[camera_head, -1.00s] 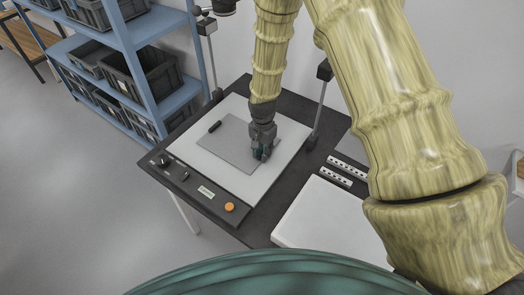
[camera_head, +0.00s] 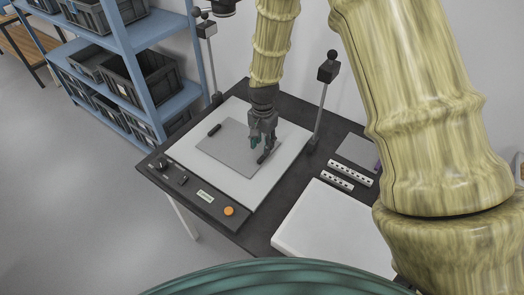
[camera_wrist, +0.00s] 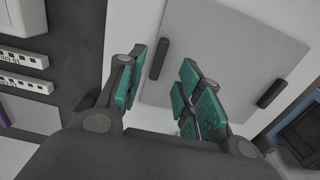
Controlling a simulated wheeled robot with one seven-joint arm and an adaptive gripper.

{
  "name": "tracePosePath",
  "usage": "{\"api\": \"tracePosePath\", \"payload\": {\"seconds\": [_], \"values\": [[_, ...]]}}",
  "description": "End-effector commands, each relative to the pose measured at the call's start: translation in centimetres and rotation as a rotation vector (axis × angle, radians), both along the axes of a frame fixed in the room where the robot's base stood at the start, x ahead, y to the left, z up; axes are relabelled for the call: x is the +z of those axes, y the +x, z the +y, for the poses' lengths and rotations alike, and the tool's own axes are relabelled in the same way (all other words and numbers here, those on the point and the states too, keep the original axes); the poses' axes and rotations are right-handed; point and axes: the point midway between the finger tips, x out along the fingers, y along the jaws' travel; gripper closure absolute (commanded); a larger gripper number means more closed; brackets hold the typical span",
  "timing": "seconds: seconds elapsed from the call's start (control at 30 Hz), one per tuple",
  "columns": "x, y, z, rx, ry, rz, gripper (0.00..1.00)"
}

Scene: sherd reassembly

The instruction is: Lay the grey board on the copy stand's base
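The grey board (camera_head: 231,150) lies flat on the white top (camera_head: 190,151) of the copy stand's base. It has a black grip at its left end (camera_head: 214,130) and another at its right end (camera_head: 266,154). My gripper (camera_head: 262,143) is over the right-end grip, with its teal-padded fingers apart. In the wrist view my gripper (camera_wrist: 160,95) is open, and one black grip (camera_wrist: 161,59) shows in the gap between the fingers, apart from the pads. The board (camera_wrist: 225,50) and its other grip (camera_wrist: 272,93) show beyond the fingers.
The base's dark front strip has knobs and an orange button (camera_head: 229,211). The stand's posts (camera_head: 319,105) rise behind. A blue shelf (camera_head: 150,75) with bins stands left.

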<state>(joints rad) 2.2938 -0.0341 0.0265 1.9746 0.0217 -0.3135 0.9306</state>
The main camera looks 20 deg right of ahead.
Motion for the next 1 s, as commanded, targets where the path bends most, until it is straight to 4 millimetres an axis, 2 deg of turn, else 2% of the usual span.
{"api": "tracePosePath", "payload": {"seconds": [0.2,0.4,0.63,1.0], "values": [[2.8,0.1,0.0,-0.001,0.0,-0.003,0.65],[4.7,0.0,0.0,0.0,0.0,-0.001,0.65],[5.7,0.0,0.0,0.0,0.0,0.0,0.65],[5.7,0.0,0.0,0.0,0.0,0.0,0.65]]}}
